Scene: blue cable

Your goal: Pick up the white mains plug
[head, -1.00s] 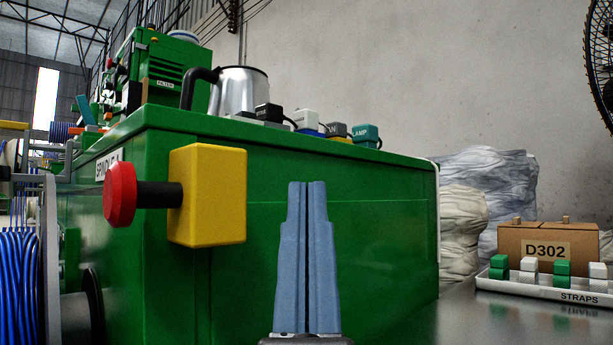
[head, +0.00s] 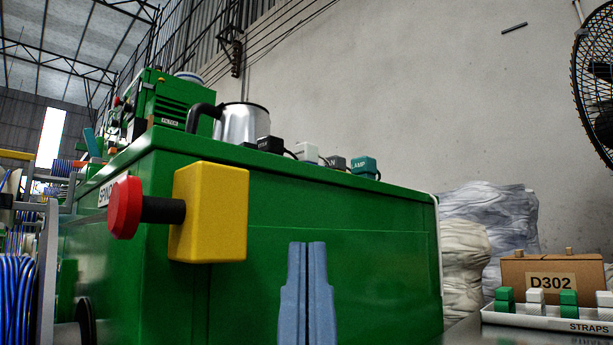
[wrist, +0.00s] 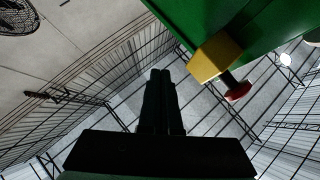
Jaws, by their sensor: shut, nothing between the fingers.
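Several plugs stand in a row on top of the green machine cabinet in the head view. The white mains plug (head: 308,152) is between a black plug (head: 269,145) and a grey plug (head: 333,162); a teal plug (head: 363,166) marked LAMP is at the right end. My gripper (head: 307,244) is shut and empty, pointing up in front of the cabinet's green side, below and apart from the plugs. In the wrist view my gripper (wrist: 161,72) is dark and shut, and no plug shows.
A yellow box (head: 209,212) with a red button (head: 124,208) juts from the cabinet (head: 330,260) left of my gripper. A metal jug (head: 241,123) stands behind the plugs. A STRAPS tray (head: 545,318) and a D302 carton (head: 553,272) are at the right.

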